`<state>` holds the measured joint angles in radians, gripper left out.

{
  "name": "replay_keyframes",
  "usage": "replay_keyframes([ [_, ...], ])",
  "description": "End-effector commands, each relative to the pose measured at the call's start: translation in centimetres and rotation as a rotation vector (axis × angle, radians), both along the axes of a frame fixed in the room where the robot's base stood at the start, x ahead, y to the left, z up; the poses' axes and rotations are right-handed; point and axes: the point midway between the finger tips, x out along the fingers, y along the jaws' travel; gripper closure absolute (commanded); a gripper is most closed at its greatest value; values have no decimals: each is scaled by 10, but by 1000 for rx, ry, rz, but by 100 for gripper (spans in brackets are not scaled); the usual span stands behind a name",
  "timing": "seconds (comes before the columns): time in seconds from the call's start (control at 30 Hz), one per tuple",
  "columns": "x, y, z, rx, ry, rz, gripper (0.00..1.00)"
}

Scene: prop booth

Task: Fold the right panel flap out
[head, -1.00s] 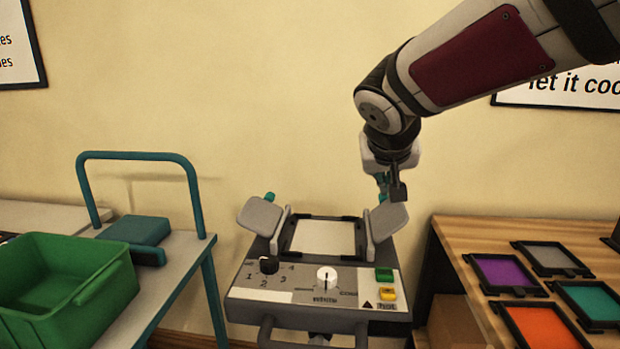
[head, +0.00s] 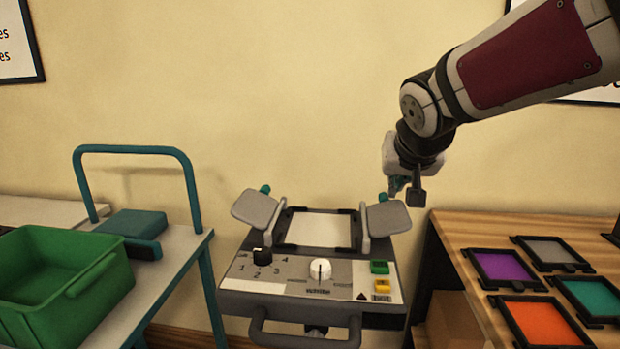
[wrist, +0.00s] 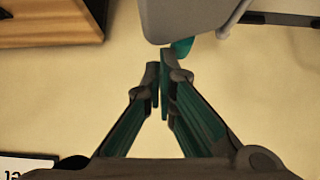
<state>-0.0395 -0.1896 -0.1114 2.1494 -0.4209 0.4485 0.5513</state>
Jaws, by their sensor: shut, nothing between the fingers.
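The right panel flap (head: 388,218) is a grey plate on the right side of the control panel (head: 315,284), tilted up and outward, with a teal knob (head: 383,197) at its back edge. It also shows at the top of the wrist view (wrist: 185,18), with its teal knob (wrist: 181,48) just beyond my fingertips. My gripper (head: 405,190) is above and behind this flap, slightly to its right. In the wrist view my gripper (wrist: 160,80) has its teal fingers together and empty. Whether a fingertip touches the knob I cannot tell. The left flap (head: 257,209) is tilted outward likewise.
A white plate in a black frame (head: 320,230) lies between the flaps. On the left stand a green bin (head: 60,270) and a teal-railed cart (head: 185,240). On the right, a wooden table (head: 480,222) holds several coloured framed panels. A wall stands behind.

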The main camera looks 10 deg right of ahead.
Motion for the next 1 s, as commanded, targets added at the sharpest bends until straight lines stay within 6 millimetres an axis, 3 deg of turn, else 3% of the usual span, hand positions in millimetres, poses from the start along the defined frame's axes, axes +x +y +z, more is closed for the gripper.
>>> replay_keyframes([
  [0.43, 0, 0, 2, 0, 0, 0, 100],
  [1.0, 1, 0, 21, 0, 0, 0, 100],
])
